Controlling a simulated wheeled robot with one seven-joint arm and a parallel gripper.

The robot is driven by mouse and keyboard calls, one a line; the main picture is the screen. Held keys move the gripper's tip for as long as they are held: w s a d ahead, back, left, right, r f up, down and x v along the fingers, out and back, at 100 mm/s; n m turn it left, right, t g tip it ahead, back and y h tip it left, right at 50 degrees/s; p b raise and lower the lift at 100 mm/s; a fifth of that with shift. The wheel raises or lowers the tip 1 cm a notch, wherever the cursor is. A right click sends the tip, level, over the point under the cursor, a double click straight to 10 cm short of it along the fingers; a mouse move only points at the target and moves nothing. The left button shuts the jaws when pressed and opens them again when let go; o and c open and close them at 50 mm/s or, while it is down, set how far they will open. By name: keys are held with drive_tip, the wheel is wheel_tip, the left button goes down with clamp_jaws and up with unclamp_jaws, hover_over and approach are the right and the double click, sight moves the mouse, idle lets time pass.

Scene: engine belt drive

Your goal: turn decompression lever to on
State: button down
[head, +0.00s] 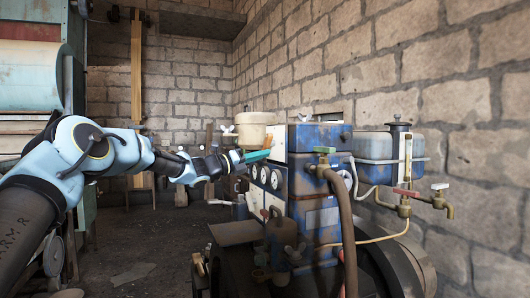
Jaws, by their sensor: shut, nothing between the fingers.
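My gripper (236,159) reaches in from the left at the upper left side of the blue engine (318,205). It is shut and holds nothing. A flat teal piece (257,156) shows just past the fingertips, below the cream pot. I cannot tell whether it is the decompression lever, or whether my fingertips touch it. No on or off marking is readable at this size.
Round gauges (264,176) sit on the engine's left face. A thick brown hose (345,225) runs down in front. A cream pot (255,130) stands on top. A blue tank (375,146) and a red-handled valve (406,192) are at right. The brick wall (480,160) is close behind.

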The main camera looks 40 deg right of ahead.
drive_tip(key=shift+w+d+m+g+b, duration=0.15)
drive_tip(key=shift+w+m+g, duration=0.15)
drive_tip(key=shift+m, duration=0.55)
drive_tip(key=shift+w+m+g+b, duration=0.15)
drive_tip(key=shift+m+g, duration=0.15)
drive_tip(key=shift+m, duration=0.55)
drive_tip(key=shift+w+d+r+m+g+p, duration=0.15)
drive_tip(key=shift+m+g, duration=0.1)
drive_tip(key=shift+m, duration=0.5)
drive_tip(key=shift+w+f+m+g+p, duration=0.1)
drive_tip(key=shift+w+m+g+p, duration=0.1)
drive_tip(key=shift+m, duration=0.6)
drive_tip(key=shift+w+d+r+m+g+p, duration=0.15)
drive_tip(key=shift+m+g, duration=0.1)
drive_tip(key=shift+m, duration=0.5)
idle(2.8)
drive_tip(key=shift+f, duration=0.2)
